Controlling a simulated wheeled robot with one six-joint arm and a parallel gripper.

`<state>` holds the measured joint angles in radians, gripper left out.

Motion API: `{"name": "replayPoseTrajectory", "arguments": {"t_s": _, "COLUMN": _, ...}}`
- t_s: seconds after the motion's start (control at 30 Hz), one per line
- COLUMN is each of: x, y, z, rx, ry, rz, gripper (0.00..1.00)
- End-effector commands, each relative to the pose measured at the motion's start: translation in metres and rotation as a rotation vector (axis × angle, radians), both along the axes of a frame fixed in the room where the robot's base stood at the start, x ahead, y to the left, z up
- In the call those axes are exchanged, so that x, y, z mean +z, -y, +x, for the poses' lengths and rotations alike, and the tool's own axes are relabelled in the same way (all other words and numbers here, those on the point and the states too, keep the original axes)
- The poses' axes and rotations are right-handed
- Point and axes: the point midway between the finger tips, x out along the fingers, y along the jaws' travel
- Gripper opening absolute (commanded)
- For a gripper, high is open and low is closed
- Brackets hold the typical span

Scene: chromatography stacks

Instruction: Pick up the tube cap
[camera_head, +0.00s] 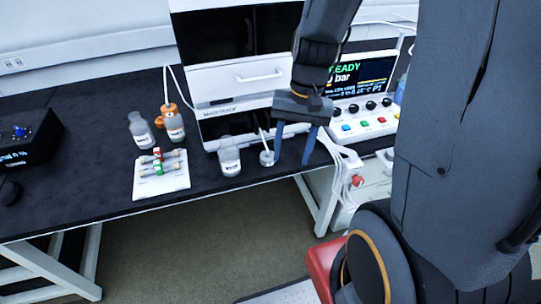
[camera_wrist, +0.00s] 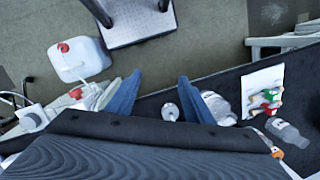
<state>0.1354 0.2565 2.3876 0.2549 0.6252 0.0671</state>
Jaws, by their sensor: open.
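My gripper (camera_head: 293,161) is open and empty, its two blue fingers pointing down near the bench's front edge. In the wrist view the fingers (camera_wrist: 158,80) stand wide apart. A small white disc with a thin upright rod (camera_head: 267,157) is just left of the fingers; in the wrist view this disc (camera_wrist: 170,112) shows between them, farther off. Small tubes with red and green ends (camera_head: 158,162) lie on a white holder (camera_head: 150,190) farther left; they also show in the wrist view (camera_wrist: 266,100). I cannot tell which small part is the tube cap.
A clear bottle (camera_head: 229,157) stands close left of the disc; more bottles (camera_head: 140,130) stand farther left. A white instrument (camera_head: 235,75) and a panel with buttons (camera_head: 368,128) are behind. A white canister with a red lid (camera_wrist: 82,62) is below the bench.

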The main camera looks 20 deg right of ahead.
Motion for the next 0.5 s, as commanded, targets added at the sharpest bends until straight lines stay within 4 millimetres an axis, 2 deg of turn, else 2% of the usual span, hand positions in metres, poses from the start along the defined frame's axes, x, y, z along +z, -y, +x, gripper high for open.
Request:
{"name": "replayPoseTrajectory", "arguments": {"t_s": 0.03, "x": -0.015, "y": 0.006, "z": 0.007, "rx": -0.107, "ry": -0.061, "rz": 0.048, "gripper": 0.47}}
{"name": "replayPoseTrajectory", "arguments": {"t_s": 0.1, "x": -0.030, "y": 0.008, "z": 0.017, "rx": -0.248, "ry": -0.138, "rz": 0.119, "gripper": 0.47}}
{"name": "replayPoseTrajectory", "arguments": {"t_s": 0.33, "x": -0.075, "y": 0.018, "z": 0.064, "rx": -0.676, "ry": -0.359, "rz": 0.396, "gripper": 0.47}}
{"name": "replayPoseTrajectory", "arguments": {"t_s": 0.5, "x": -0.103, "y": 0.035, "z": 0.104, "rx": -0.939, "ry": -0.479, "rz": 0.620, "gripper": 0.47}}
